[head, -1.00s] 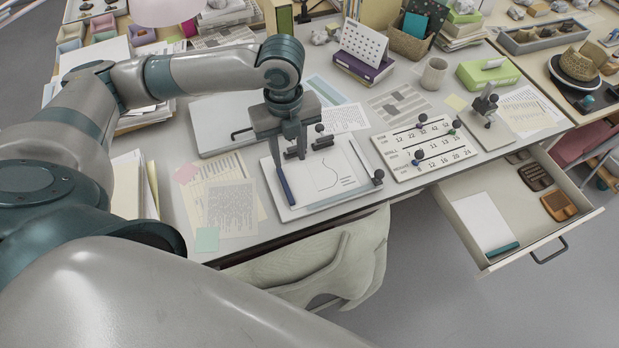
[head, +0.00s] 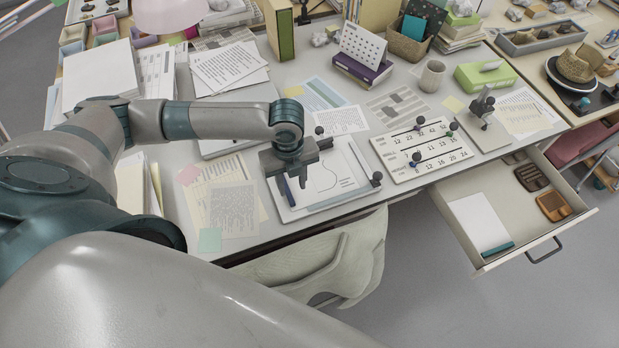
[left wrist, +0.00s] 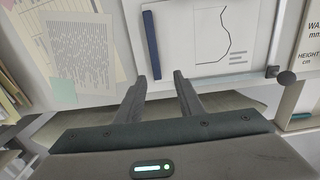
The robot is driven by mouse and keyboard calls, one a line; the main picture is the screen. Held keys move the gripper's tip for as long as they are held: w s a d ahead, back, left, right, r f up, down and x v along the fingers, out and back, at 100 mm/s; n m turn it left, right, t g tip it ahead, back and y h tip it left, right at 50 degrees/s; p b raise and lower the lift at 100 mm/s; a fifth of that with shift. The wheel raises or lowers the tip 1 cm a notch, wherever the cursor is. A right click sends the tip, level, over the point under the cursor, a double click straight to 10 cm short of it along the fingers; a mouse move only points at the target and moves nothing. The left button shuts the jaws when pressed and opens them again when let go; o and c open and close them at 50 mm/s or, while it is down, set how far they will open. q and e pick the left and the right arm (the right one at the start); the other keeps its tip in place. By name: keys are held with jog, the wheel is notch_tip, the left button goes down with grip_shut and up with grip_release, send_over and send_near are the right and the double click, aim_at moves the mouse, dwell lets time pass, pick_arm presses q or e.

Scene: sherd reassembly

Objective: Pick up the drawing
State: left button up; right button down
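The drawing (head: 342,172) is a white sheet with one thin curved line and a few short printed lines. It lies flat on a pale board (head: 318,209) near the desk's front edge. It also shows in the left wrist view (left wrist: 211,35). A dark blue bar (left wrist: 151,47) lies along the sheet's left side. My left gripper (head: 297,183) is over the left part of the board and hides some of the sheet in the head view. In the left wrist view its two fingers (left wrist: 160,77) are apart, with nothing between them. My right gripper is not in view.
Dark knobs (head: 376,178) stand at the board's edges. A number board (head: 421,150) with knobs stands to the right. Printed papers (head: 232,208) lie to the left. An open drawer (head: 500,185) juts out at front right. A chair with a pale cover (head: 335,262) stands at the front edge.

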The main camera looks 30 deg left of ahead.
aim_at(290, 198)
pick_arm(q)
jog(key=shift+f, duration=0.2)
jog(key=shift+s+a+f+p, duration=0.1)
jog(key=shift+s+f+p, duration=0.05)
jog(key=shift+f+p, duration=0.3)
notch_tip(290, 198, down, 3)
jog(key=shift+s+a+f+p, duration=0.1)
jog(key=shift+s+p, duration=0.05)
jog(key=shift+p, duration=0.5)
jog(key=shift+f, duration=0.55)
grip_shut()
